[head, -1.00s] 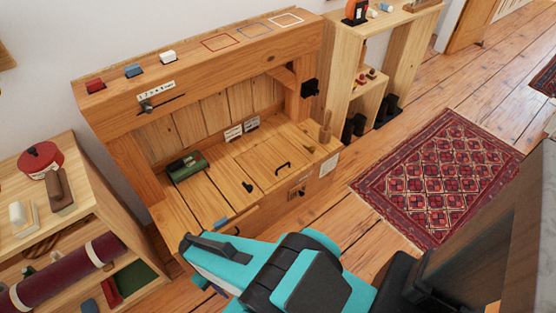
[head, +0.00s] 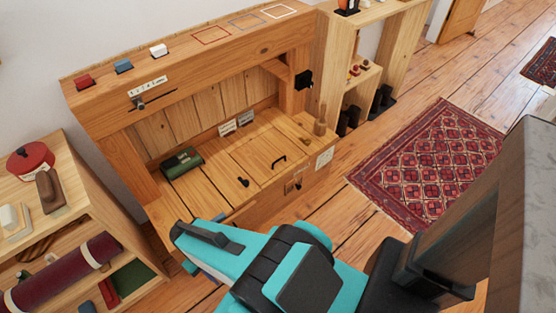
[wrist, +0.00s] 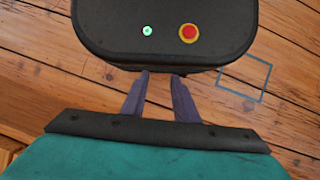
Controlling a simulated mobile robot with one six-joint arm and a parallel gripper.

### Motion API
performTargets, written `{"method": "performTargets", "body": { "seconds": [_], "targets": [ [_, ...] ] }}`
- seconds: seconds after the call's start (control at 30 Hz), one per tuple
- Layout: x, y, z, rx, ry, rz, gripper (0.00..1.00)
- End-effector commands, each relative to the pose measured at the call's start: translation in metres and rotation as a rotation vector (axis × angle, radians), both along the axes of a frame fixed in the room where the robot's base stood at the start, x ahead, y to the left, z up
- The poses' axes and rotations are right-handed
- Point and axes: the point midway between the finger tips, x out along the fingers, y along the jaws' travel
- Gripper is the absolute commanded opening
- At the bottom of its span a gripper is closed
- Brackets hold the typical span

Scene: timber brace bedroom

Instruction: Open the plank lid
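The plank lid (head: 262,150) is part of the board top of the wooden bench and lies flat and closed. A black bar handle (head: 278,160) stands on the boards, and a small black latch-like piece (head: 243,182) sits to its left. My gripper (wrist: 160,76) shows in the wrist view with two dark fingers apart and nothing between them. It points at my own body over the floor, away from the lid. In the head view my teal arm reaches in front of the bench and hides its lower left front; the fingertips are hidden there.
Two small cards (head: 227,128) stand at the back. A shelf unit (head: 75,183) flanks the bench on the left. A red rug (head: 430,165) lies on open floor.

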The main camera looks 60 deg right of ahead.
Motion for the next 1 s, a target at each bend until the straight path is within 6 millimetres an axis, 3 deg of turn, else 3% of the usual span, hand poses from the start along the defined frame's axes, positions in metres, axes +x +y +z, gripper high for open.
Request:
{"method": "performTargets", "body": {
  "seconds": [0.2,0.5,0.8,1.0],
  "targets": [
    [0.052,-0.044,-0.004,-0.03,-0.065,-0.207,0.27],
    [0.112,-0.122,0.009,-0.077,-0.151,-0.514,0.27],
    [0.147,-0.218,0.033,-0.125,-0.23,-0.816,0.27],
    [0.155,-0.288,0.054,-0.158,-0.281,-1.019,0.27]
  ]
}}
